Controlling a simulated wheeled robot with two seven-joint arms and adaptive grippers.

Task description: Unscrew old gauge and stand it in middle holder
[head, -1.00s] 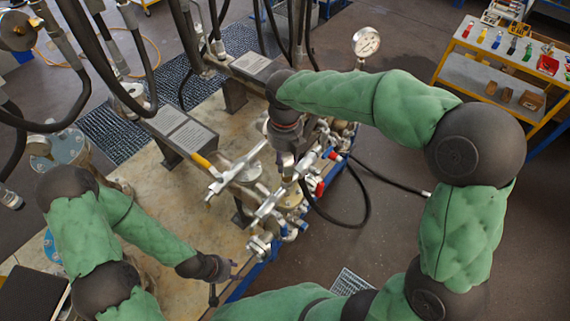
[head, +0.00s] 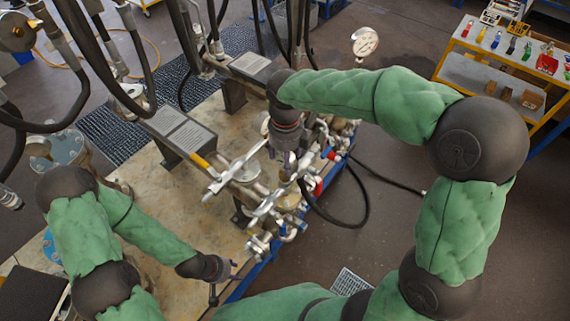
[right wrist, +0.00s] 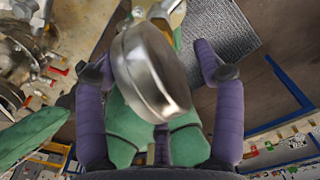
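A gauge with a round metal case (right wrist: 150,70) shows edge-on and large in the right wrist view, between the fingers of my right gripper (right wrist: 155,72). Another view of a gauge, a white dial (head: 365,42), stands upright behind my right forearm. My left gripper (head: 224,280) looks open and empty over the bench's front edge. I cannot make out the middle holder.
Valves and pipe fittings (head: 262,190) crowd the bench (head: 215,230) around the right gripper. Black hoses (head: 75,60) hang at the upper left. A yellow-framed shelf (head: 480,60) with tools stands at the upper right. Floor at the lower right is clear.

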